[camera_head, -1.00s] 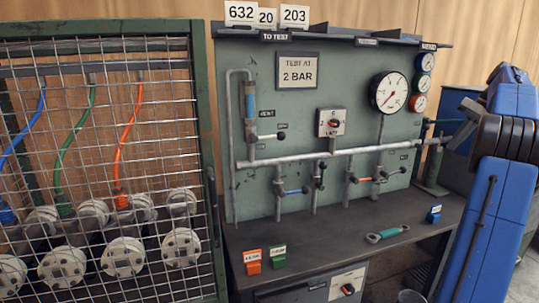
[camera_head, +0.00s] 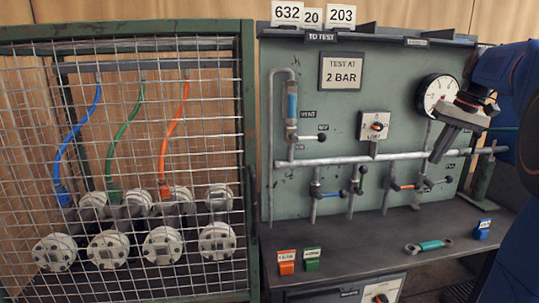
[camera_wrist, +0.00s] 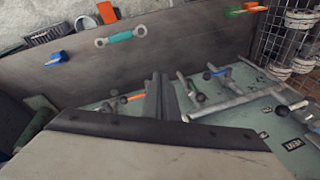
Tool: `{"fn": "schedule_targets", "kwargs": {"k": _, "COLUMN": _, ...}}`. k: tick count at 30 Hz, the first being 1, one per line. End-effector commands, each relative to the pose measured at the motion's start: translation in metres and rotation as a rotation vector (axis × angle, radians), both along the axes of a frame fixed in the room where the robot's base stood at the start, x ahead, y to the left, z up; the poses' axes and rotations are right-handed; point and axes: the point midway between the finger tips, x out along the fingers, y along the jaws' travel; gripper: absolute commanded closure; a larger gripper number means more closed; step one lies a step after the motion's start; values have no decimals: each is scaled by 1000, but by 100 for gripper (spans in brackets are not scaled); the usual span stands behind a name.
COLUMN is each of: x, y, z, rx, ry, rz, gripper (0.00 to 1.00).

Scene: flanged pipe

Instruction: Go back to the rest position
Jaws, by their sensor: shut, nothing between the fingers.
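My gripper (camera_head: 438,154) is in front of the right part of the green test panel (camera_head: 340,110) in the head view, just below the large round gauge (camera_head: 437,92). Its fingers point down and a little left, and it carries nothing. In the wrist view the two dark fingers (camera_wrist: 161,97) are together with no gap. The panel's pipes and valves and the bench top (camera_wrist: 190,50) show beyond them. The smaller gauges at the panel's right are hidden behind my arm.
A wire-mesh cage (camera_head: 245,130) with white flanged parts and coloured hoses stands at left. On the bench lie a teal-handled wrench (camera_head: 430,245), a blue tag block (camera_head: 482,229), an orange one (camera_head: 287,263) and a green one (camera_head: 312,260). The bench front is otherwise clear.

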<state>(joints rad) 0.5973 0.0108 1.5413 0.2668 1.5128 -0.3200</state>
Motion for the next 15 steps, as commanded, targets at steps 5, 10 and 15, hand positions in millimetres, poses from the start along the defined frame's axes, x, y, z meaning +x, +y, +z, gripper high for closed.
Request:
{"fn": "schedule_targets", "kwargs": {"k": 5, "x": -31, "y": 65, "z": -13, "rx": -49, "ry": -14, "rz": 27, "gripper": 100}}
{"fn": "schedule_targets", "kwargs": {"k": 10, "x": -66, "y": 116, "z": -33, "rx": -93, "ry": -32, "rz": 54, "gripper": 100}}
{"fn": "schedule_targets", "kwargs": {"k": 15, "x": -106, "y": 159, "z": -59, "rx": -134, "ry": -57, "rz": 82, "gripper": 100}}
